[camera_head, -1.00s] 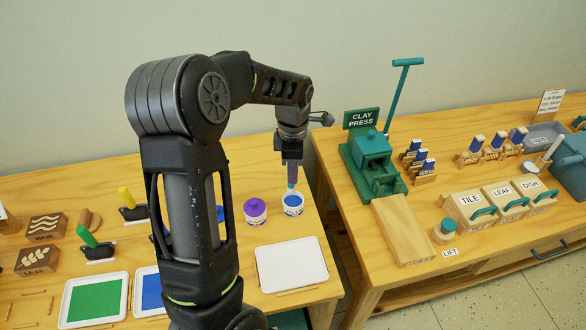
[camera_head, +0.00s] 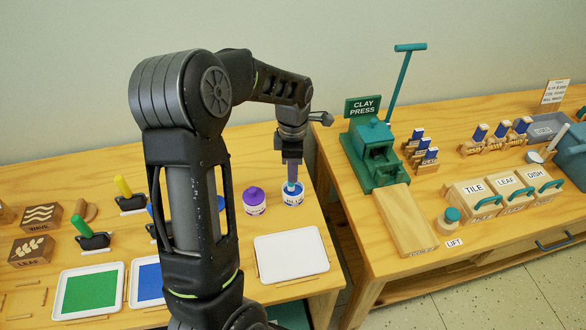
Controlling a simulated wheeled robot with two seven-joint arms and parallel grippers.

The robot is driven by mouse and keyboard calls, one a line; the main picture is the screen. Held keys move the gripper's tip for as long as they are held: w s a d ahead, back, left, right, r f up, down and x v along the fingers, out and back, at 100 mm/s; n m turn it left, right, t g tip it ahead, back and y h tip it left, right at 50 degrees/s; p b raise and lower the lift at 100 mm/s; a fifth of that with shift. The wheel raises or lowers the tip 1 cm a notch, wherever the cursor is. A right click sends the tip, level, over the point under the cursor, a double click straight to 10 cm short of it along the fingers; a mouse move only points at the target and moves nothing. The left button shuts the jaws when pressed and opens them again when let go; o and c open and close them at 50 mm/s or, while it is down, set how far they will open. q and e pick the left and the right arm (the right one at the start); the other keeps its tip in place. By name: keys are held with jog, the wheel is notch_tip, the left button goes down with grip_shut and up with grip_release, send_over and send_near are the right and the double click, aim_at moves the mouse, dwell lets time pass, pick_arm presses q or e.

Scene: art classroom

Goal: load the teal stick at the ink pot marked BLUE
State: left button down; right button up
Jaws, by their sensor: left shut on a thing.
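The ink pot with blue ink (camera_head: 291,198) stands near the right end of the left table; its label is too small to read surely. My left gripper (camera_head: 291,162) is directly above it, pointing down and shut on the teal stick (camera_head: 291,185). The stick is upright, and its lower end is at the pot's mouth, seemingly in the ink; the exact depth is hidden. My right gripper is not in view.
A purple-topped pot (camera_head: 254,200) stands just left of the blue pot. A white tray (camera_head: 291,254) lies in front. Green (camera_head: 88,292) and blue (camera_head: 147,284) ink trays are further left. A gap separates this table from the clay press (camera_head: 375,155) table.

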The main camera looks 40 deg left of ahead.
pick_arm(q)
jog(key=shift+s+f+b, duration=0.1)
jog(key=shift+f+b, duration=0.35)
jog(key=shift+f, duration=0.15)
dwell(1.7)
jog(key=shift+r, duration=0.1)
jog(key=shift+r+p, duration=2.5)
jog(key=shift+r, duration=0.95)
